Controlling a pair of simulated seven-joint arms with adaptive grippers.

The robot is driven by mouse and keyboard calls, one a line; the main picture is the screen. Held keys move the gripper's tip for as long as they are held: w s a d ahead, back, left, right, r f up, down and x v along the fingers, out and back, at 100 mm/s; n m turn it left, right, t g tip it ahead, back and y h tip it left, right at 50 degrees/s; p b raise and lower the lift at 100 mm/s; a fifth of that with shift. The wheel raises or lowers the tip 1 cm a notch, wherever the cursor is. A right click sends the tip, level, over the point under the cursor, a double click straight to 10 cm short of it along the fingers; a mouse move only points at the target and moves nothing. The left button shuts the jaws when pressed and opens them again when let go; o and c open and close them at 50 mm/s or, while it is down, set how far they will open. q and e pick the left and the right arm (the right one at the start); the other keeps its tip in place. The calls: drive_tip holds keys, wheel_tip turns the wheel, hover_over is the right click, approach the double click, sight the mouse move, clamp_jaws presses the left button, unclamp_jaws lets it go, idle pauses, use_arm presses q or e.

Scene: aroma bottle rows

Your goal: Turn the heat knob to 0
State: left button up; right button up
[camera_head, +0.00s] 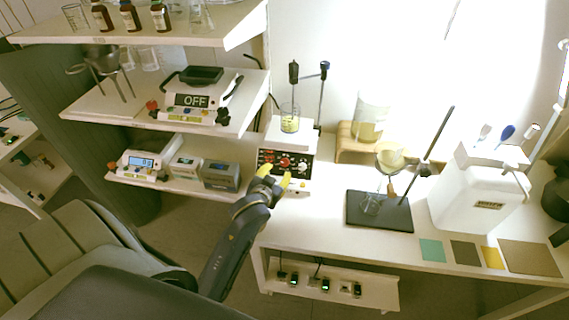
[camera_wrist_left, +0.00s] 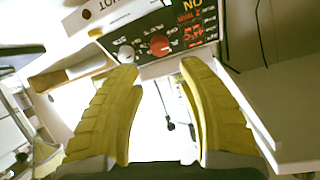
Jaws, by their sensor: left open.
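The hotplate stirrer (camera_head: 289,138) is a white box on the bench, with a black control panel (camera_head: 271,157) on its front and a beaker (camera_head: 290,118) on top. In the left wrist view the panel appears upside down, with a red knob (camera_wrist_left: 160,45), a white knob (camera_wrist_left: 126,53) beside it and a lit red display (camera_wrist_left: 193,34). I cannot read which knob is labelled heat. My left gripper (camera_head: 275,175) is open, its yellow fingers just in front of the panel. In the left wrist view the gripper (camera_wrist_left: 158,72) points at the red knob, with nothing between its fingers. No right gripper shows.
Shelves at left hold a balance marked OFF (camera_head: 196,100) and small instruments (camera_head: 221,174).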

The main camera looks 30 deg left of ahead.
sight(284, 163)
use_arm(q)
drive_tip(key=x, duration=1)
drive_tip(key=shift+w, duration=0.1)
drive_tip(key=shift+o, duration=0.2)
clamp_jaws()
